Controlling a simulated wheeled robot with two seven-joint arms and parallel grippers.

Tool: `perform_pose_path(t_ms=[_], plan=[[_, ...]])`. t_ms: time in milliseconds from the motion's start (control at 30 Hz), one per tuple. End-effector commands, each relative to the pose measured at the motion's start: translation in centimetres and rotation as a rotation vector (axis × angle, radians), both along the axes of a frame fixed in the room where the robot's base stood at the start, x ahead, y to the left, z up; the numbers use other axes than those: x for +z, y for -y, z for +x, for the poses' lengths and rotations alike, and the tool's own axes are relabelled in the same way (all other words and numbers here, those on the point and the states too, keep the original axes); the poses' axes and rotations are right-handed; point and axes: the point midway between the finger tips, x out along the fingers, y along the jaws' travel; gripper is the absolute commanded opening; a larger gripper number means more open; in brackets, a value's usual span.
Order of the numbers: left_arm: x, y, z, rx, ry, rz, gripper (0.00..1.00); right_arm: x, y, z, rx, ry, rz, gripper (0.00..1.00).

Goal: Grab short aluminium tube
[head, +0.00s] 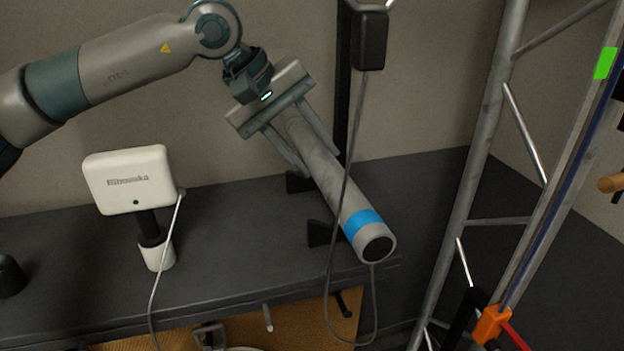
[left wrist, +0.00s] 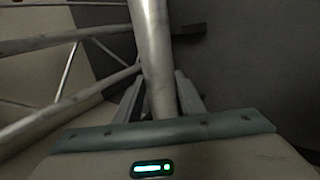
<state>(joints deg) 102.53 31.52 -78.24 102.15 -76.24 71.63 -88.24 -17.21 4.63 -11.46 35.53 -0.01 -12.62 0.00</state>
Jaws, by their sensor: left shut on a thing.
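The short aluminium tube (head: 322,172) is a grey cylinder with a blue band and a dark end cap at its lower right end. It slants down to the right above the dark shelf. My left gripper (head: 318,160) is shut on the tube near its upper left end, one finger on each side. In the left wrist view the tube (left wrist: 155,60) runs up from between the fingers (left wrist: 160,95). Whether the tube still touches its dark supports cannot be told. My right gripper is not in view.
Dark bracket pieces (head: 320,233) stand on the dark shelf (head: 235,262) behind the tube. A hanging grey cable with a black box (head: 370,40) passes in front of the tube. A white device (head: 130,180) stands left. A metal truss (head: 470,190) rises right, with an orange clip (head: 491,325).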

Motion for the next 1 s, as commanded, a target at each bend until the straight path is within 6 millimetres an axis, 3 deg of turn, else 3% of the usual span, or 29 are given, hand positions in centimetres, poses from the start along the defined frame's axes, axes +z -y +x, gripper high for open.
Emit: perform_pose_path(t_ms=[300,1000], plan=[[3.6,0.1,0.0,0.0,0.002,-0.001,0.04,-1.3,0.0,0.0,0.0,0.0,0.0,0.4],[3.8,0.0,0.0,0.0,0.001,-0.002,0.04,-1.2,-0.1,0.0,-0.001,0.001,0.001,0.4]])
